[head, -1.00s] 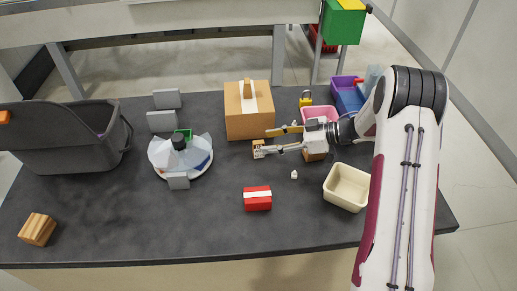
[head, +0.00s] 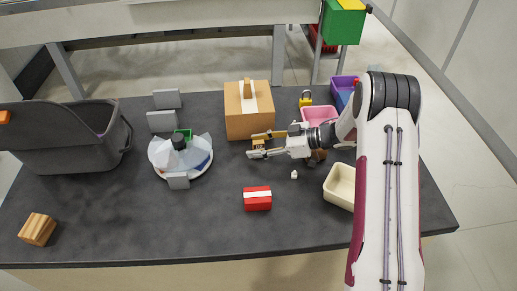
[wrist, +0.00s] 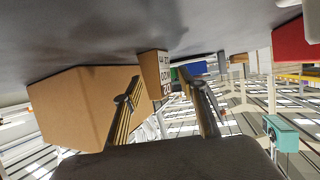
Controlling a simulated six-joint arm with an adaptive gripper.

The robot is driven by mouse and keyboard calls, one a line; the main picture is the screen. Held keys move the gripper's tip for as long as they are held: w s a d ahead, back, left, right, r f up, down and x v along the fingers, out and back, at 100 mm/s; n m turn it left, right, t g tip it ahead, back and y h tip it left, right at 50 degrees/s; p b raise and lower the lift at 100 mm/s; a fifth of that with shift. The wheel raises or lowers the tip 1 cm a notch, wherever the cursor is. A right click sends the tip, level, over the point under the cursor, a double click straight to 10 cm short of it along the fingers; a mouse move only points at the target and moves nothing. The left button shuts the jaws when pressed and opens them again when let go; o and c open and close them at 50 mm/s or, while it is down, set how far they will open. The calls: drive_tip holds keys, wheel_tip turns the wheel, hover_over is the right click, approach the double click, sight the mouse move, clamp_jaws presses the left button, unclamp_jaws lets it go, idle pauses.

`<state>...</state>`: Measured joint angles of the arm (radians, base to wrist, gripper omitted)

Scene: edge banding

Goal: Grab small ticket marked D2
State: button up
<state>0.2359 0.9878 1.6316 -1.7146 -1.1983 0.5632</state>
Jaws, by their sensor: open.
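A small brown block (head: 258,144) stands on the dark table in front of the large cardboard box. In the wrist view the same small block (wrist: 148,68) bears a white printed face with rows of dark characters. They are too small and tilted to read surely, so I cannot tell which marks D2. My gripper (head: 257,145) is open, its fingers pointing left, with the small block at the fingertips. In the wrist view my gripper (wrist: 163,90) has the block's printed face showing between its spread fingers. Contact cannot be told.
The cardboard box (head: 236,121) stands close behind the fingers. A red box (head: 257,203), cream bin (head: 338,190), pink bin (head: 318,114) and yellow padlock (head: 305,98) lie around. A plate of items (head: 206,165) and grey basket (head: 60,150) are left.

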sight(259, 142)
idle(0.3)
drive_tip(key=c, duration=1.1)
drive_tip(key=shift+r, duration=0.1)
drive_tip(key=shift+r, duration=4.9)
